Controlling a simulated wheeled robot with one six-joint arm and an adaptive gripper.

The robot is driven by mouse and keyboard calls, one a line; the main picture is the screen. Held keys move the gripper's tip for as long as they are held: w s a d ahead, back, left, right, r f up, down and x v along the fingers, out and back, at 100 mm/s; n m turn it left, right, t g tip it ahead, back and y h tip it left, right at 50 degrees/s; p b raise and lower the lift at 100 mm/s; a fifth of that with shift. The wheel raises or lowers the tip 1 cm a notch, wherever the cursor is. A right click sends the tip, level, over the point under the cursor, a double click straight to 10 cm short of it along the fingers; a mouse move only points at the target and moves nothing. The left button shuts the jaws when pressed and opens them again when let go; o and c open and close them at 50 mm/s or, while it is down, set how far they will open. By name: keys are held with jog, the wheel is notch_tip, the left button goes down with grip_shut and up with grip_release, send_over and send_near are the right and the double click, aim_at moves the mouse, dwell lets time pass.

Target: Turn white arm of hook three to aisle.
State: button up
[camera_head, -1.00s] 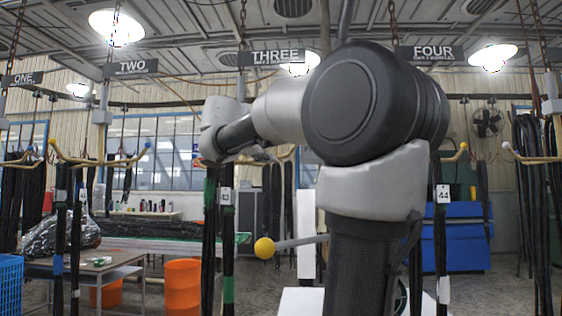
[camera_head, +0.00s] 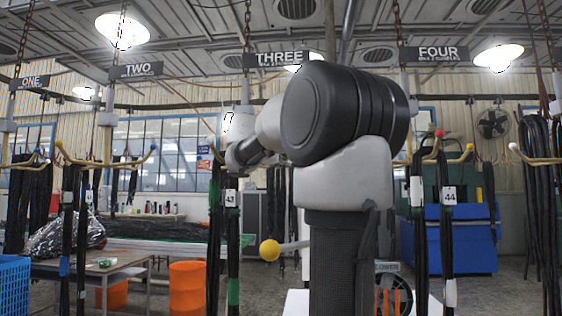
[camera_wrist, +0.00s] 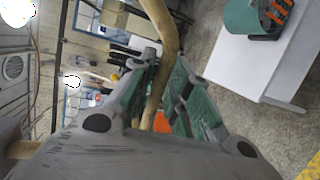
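The THREE sign (camera_head: 276,59) hangs from the ceiling in the head view. My arm covers most of hook three below it, so its white tip cannot be made out. Dark hoses with tag 43 (camera_head: 231,198) hang just below my wrist. In the wrist view, a bent yellowish hook arm (camera_wrist: 160,75) runs down between the fingers of my gripper (camera_wrist: 168,57). The fingertips lie close to the bar on both sides. Whether they touch or clamp it cannot be told. In the head view my gripper is hidden behind my own arm.
Hook two (camera_head: 105,160) with hoses stands left. Hook four's red-tipped arm (camera_head: 439,133) and hoses tagged 44 (camera_head: 449,195) are right. A yellow ball (camera_head: 270,250) on a grey rod is low in the middle. An orange barrel (camera_head: 187,288) and table (camera_head: 125,262) stand left.

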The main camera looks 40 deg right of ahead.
grip_shut()
jog(key=shift+d, duration=0.1)
jog(key=shift+w+d+n+t+y, duration=0.5)
jog(key=shift+d+n+t+y, duration=0.15)
jog(key=shift+n+t, duration=0.2)
jog(key=shift+w+d+n+t+y, duration=0.5)
jog(key=shift+d+n+t, duration=0.2)
jog(key=shift+t, duration=0.25)
jog(key=shift+a, duration=0.1)
